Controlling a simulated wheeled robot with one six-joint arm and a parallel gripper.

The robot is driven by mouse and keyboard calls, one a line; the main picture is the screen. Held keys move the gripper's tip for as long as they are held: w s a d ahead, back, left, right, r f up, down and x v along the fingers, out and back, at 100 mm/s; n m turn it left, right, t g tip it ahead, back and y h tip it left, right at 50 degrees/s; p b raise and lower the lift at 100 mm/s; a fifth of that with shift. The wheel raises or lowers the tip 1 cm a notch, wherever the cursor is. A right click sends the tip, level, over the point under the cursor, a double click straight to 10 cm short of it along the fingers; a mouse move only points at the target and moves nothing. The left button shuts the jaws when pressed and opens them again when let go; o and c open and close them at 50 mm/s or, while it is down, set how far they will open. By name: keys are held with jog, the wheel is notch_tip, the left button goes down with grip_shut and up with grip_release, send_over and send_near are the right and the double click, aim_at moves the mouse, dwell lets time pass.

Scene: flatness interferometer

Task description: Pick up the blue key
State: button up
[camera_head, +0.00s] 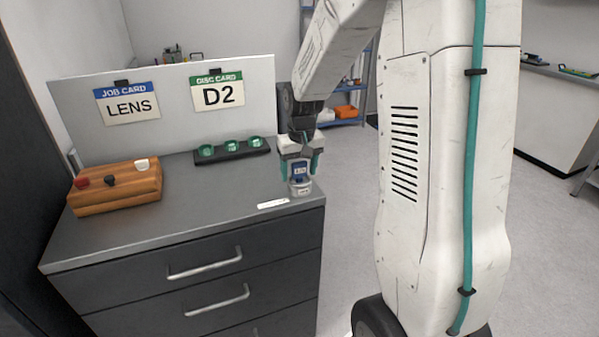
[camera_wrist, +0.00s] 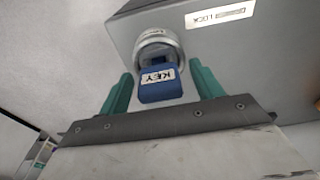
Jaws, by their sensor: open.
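The blue key (camera_wrist: 158,88) carries a white KEY label and sits in a round metal lock (camera_wrist: 157,44) near the cabinet's front right corner. My gripper (camera_wrist: 160,92) is open, with one green finger on each side of the key. A gap shows between the key and each finger in the wrist view. In the head view my gripper (camera_head: 299,170) points down over the lock.
A wooden block (camera_head: 117,187) with red, black and white knobs stands on the cabinet top (camera_head: 200,215) at left. A dark rack (camera_head: 232,150) with three green discs lies behind. A panel (camera_head: 160,110) with LENS and D2 cards stands at the back. The cabinet's middle is clear.

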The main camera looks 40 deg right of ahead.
jog(key=c, duration=1.2)
jog(key=shift+o, duration=0.2)
jog(key=shift+r, duration=0.1)
